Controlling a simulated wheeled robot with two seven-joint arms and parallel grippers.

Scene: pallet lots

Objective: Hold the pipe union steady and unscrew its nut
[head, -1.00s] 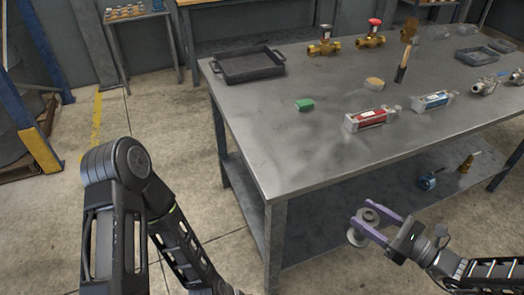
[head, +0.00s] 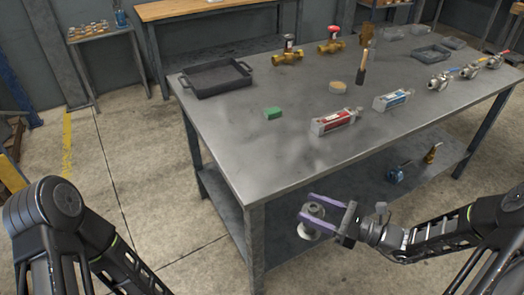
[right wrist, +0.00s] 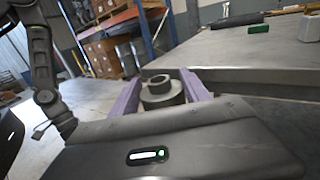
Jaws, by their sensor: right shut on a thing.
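The pipe union (head: 309,229) is a grey metal fitting with a wide round flange. My right gripper (head: 308,206) is shut on it and holds it in the air in front of the grey table's near side. In the right wrist view the union (right wrist: 161,94) sits between the two purple fingers, with its round open end up. I cannot tell the nut from the body at this size. My left arm comes in at the lower left of the head view; its gripper is out of view.
The lower shelf holds a blue item (head: 396,175).

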